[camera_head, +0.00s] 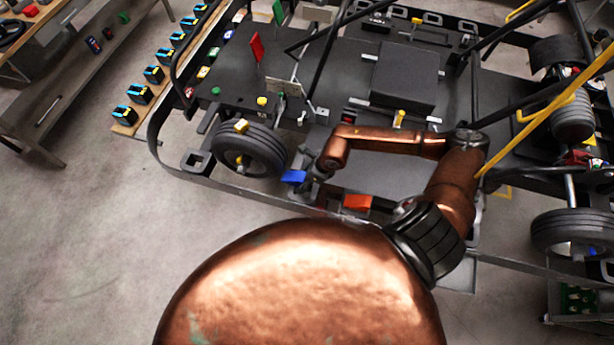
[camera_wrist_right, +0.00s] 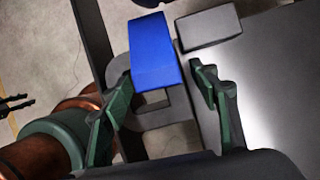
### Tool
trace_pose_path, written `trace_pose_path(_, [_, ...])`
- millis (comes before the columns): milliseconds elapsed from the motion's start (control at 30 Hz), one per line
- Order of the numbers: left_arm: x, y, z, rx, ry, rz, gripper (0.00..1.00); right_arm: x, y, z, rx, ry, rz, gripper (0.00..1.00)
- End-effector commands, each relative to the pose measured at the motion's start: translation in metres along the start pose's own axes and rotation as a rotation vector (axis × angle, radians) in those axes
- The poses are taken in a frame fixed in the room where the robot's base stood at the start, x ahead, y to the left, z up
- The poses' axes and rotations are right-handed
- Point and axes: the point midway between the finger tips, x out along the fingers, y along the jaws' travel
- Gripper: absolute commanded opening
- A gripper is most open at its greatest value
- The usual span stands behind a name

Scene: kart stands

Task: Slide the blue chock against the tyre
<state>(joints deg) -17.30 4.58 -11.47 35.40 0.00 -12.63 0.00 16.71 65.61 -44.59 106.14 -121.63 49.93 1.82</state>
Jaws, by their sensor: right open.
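The blue chock (camera_head: 293,176) sits just right of the black tyre (camera_head: 249,150) in the head view, close to its lower right side. I cannot tell whether they touch. My right gripper (camera_head: 312,173) is at the chock's right side. In the right wrist view the blue chock (camera_wrist_right: 155,50) lies ahead of the right gripper's open green fingers (camera_wrist_right: 162,75), its near end between the fingertips. No grip on it shows. My left gripper is not in the head view.
An orange block (camera_head: 357,202) lies on the kart frame right of the blue chock. A grey block (camera_wrist_right: 208,27) is close to the right finger in the wrist view. Dark frame bars (camera_head: 327,45) cross the kart behind.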

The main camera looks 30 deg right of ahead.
Motion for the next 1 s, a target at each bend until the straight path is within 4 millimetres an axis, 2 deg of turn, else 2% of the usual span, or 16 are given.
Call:
trace_pose_path(267, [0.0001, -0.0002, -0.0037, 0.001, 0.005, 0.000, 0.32, 0.0006, -0.0002, 0.0001, -0.001, 0.000, 0.000, 0.54])
trace_pose_path(933, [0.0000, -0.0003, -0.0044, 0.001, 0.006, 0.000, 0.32, 0.0004, -0.0003, 0.0001, -0.001, 0.000, -0.001, 0.08])
trace_pose_path(967, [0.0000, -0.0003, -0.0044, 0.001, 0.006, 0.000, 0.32, 0.0004, -0.0003, 0.0001, -0.001, 0.000, -0.001, 0.36])
trace_pose_path(1000, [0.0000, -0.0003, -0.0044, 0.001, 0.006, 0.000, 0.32, 0.0004, -0.0003, 0.0001, -0.001, 0.000, -0.001, 0.39])
